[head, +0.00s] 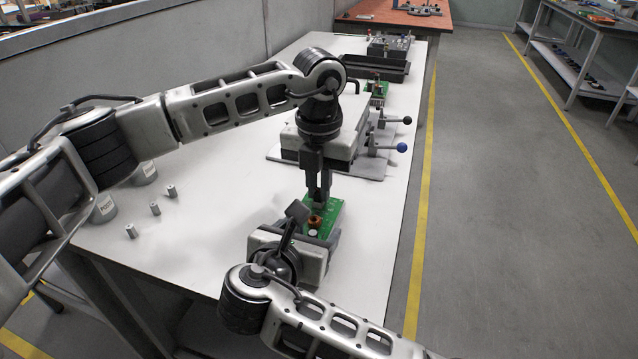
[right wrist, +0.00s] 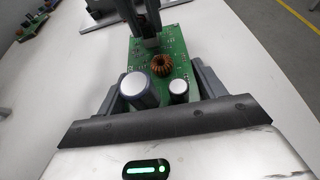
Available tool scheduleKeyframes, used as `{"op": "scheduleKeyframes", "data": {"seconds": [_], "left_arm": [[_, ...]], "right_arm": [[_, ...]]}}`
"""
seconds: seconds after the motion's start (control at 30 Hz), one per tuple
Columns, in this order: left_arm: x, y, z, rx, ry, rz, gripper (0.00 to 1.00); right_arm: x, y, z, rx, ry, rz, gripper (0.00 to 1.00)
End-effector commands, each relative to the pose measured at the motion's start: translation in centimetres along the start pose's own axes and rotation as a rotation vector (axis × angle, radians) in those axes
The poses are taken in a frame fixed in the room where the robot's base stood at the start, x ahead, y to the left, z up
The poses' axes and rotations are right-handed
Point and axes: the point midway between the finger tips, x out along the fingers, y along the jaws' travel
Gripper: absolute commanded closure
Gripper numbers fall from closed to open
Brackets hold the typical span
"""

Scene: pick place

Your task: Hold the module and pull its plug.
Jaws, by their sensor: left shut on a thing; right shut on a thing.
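The module is a green circuit board (head: 333,211) near the table's front right edge, with a copper coil and round capacitors on it. My right gripper (head: 315,229) is shut across the board, one finger along each side. The board (right wrist: 178,68) and both right fingers (right wrist: 158,92) also show in the right wrist view. My left gripper (head: 319,204) points straight down at the board's far end and is shut on the plug, a small grey block (right wrist: 152,44). I cannot tell whether the plug is still seated in its socket. The left fingers hide much of it.
A grey fixture with levers (head: 370,160) stands just behind the board. Another green board (head: 378,88) and a dark tray (head: 372,66) lie farther back. Small grey cylinders (head: 131,231) and labelled weights (head: 103,208) stand at the left. The white table (head: 200,250) is otherwise clear nearby.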

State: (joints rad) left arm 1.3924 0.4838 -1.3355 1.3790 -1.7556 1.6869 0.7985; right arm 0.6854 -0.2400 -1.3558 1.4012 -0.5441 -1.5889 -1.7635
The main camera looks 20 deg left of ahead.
Motion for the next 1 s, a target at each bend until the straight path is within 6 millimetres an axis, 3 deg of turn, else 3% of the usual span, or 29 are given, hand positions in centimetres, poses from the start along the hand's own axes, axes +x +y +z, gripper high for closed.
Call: {"op": "scheduleKeyframes", "data": {"seconds": [1.0], "left_arm": [[-1.1,0.0,0.0,0.000,0.001,0.000,1.00]], "right_arm": [[0.0,0.0,0.0,0.000,0.000,-0.001,0.72]]}}
